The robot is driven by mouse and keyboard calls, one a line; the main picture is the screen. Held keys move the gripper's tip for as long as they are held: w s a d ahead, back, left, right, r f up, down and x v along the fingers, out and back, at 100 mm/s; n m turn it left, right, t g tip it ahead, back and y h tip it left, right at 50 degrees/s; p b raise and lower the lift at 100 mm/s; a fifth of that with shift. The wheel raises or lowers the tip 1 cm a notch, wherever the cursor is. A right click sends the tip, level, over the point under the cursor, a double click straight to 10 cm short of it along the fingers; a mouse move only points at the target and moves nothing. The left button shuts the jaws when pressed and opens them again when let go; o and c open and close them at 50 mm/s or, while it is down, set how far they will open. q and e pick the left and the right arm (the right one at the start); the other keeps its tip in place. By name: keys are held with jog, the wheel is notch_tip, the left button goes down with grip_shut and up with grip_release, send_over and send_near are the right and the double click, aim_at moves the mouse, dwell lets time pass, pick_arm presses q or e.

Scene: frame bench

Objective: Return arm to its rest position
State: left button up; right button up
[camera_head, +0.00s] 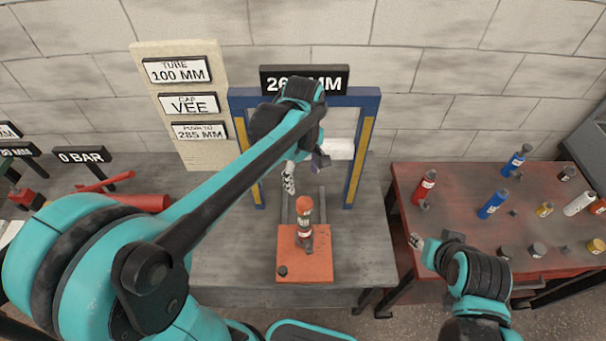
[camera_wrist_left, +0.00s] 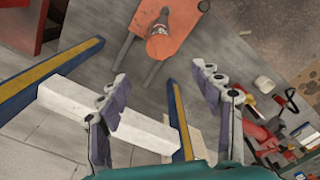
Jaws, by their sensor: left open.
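My left arm reaches in from the left across the bench. Its gripper (camera_head: 304,174) hangs near the opening of the blue and yellow frame (camera_head: 362,150), partly hidden by its own arm. In the left wrist view the gripper (camera_wrist_left: 159,73) has its two fingers spread, with nothing held between them. One finger overlaps the white bar (camera_wrist_left: 70,103) in that picture; I cannot tell whether they touch. My right gripper (camera_head: 418,242) is low at the right, near the red table's left edge; its jaws are too small to read.
Sign boards (camera_head: 185,72) stand at the back left. A red table (camera_head: 440,225) at the right bears several bottles and small parts.

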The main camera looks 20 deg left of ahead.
dwell(0.3)
pick_arm(q)
jog(key=s+a+f+m+t+b, duration=0.4)
jog(key=s+f+m+t+b, duration=0.3)
jog(key=s+f+m+b, duration=0.3)
jog(key=shift+s+f+m+b, duration=0.15)
jog(key=shift+s+m+b, duration=0.2)
jog(key=shift+m, duration=0.75)
jog(key=shift+w+a, duration=0.1)
